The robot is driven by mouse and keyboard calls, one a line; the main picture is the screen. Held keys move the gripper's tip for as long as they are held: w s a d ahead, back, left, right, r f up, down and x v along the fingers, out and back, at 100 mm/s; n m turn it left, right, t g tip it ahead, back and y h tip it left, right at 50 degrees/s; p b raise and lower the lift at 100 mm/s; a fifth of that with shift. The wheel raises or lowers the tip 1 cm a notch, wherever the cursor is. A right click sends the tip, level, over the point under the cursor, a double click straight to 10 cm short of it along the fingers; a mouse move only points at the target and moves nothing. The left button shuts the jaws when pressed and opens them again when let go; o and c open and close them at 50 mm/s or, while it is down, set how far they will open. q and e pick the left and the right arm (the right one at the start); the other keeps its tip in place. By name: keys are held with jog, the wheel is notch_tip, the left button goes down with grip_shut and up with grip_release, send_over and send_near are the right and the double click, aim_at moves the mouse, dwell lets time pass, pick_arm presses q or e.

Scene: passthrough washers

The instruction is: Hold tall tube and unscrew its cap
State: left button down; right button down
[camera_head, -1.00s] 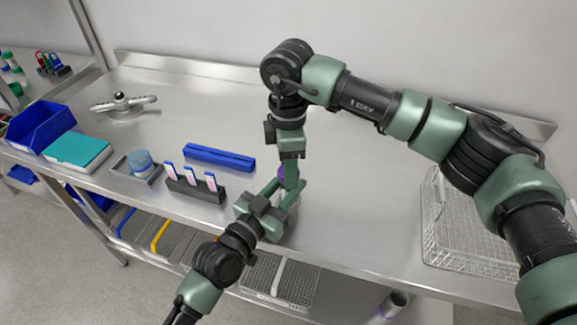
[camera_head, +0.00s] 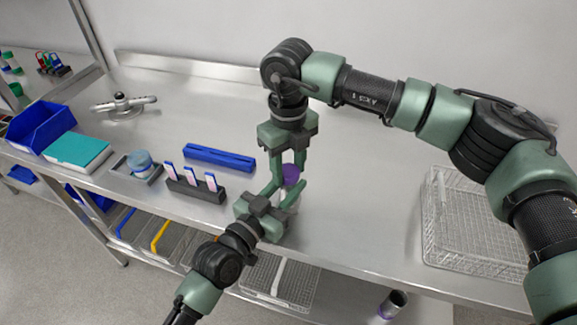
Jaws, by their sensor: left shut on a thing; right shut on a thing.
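The tall tube (camera_head: 286,200) stands upright above the steel table, pale and mostly hidden by my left gripper. Its purple cap (camera_head: 291,174) shows at the top, and I cannot tell whether it is loose on the tube. My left gripper (camera_head: 283,195) comes in from the lower left and is shut on the tube below the cap. My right gripper (camera_head: 289,168) points down from above and is shut on the purple cap, with one finger on each side of it.
A wire basket (camera_head: 470,235) stands at the right. A blue rack (camera_head: 219,157), a dark holder with several white-and-blue pieces (camera_head: 190,188), a tray with a blue round container (camera_head: 140,163), a teal box (camera_head: 77,152) and a blue bin (camera_head: 40,127) lie left. The table's back middle is clear.

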jog(key=n, duration=0.6)
jog(key=shift+w+r+n, duration=0.1)
jog(key=shift+n, duration=0.2)
jog(key=n, duration=1.8)
jog(key=shift+n, duration=0.3)
jog(key=n, duration=0.8)
jog(key=shift+r, duration=0.1)
jog(key=n, duration=0.4)
jog(key=shift+n, duration=0.3)
